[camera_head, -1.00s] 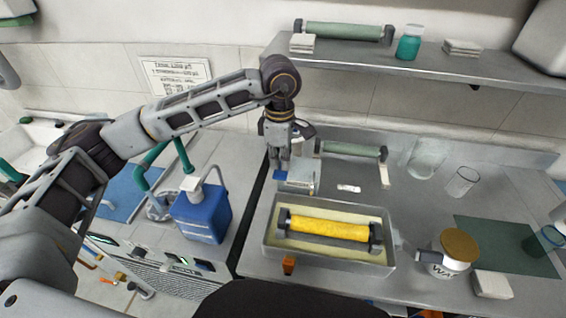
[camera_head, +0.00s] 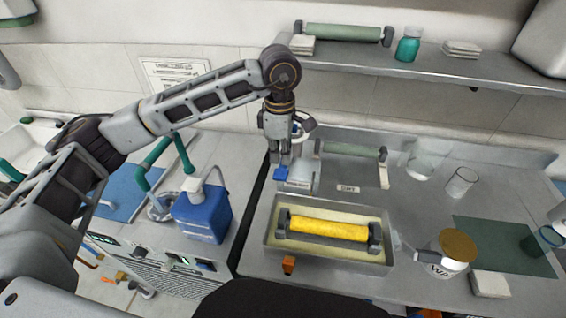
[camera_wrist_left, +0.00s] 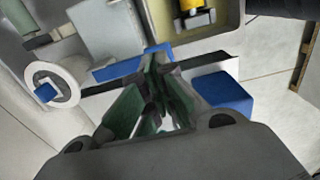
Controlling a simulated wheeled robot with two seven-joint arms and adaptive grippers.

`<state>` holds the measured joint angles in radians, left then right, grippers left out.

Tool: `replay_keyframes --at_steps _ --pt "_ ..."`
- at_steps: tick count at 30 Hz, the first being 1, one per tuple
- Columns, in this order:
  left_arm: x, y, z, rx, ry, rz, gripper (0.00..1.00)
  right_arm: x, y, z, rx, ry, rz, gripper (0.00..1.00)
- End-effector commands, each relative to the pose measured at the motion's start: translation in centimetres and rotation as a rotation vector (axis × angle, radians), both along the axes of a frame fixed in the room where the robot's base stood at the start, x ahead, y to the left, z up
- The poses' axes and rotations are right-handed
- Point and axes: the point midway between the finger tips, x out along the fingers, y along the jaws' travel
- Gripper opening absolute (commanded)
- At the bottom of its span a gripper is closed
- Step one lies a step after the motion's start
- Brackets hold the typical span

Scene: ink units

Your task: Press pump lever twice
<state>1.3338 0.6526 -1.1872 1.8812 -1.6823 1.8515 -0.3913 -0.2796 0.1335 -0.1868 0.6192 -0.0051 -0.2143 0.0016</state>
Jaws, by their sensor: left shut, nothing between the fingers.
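A small grey unit (camera_head: 300,176) stands on the steel bench behind the tray. A blue tab, apparently the pump lever (camera_head: 281,173), sticks out at its left side. In the left wrist view the lever (camera_wrist_left: 118,69) shows as a blue strip just beyond my fingers. My left gripper (camera_head: 279,158) points down over the lever, shut and empty. Its closed fingertips also show in the wrist view (camera_wrist_left: 156,60). I cannot tell whether they touch the lever. My right gripper is not in view.
A tray (camera_head: 268,238) with a yellow roller (camera_head: 328,229) lies in front of the unit. A blue jug (camera_head: 203,213) stands to the left on the lower counter. A green roller (camera_head: 350,151), glass beakers and a lidded jar (camera_head: 452,257) are to the right. A shelf (camera_head: 420,68) hangs above.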

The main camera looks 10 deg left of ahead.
Motion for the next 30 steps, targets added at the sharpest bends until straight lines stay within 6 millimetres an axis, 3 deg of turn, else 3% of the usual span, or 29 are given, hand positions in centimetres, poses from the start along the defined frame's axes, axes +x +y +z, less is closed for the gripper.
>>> replay_keyframes --at_steps 16,30 --pt "0.0 0.0 3.4 0.0 -0.001 0.0 0.0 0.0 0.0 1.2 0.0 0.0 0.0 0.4" --pt "0.0 0.0 3.6 0.0 0.0 0.001 0.0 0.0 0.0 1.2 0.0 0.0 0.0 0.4"
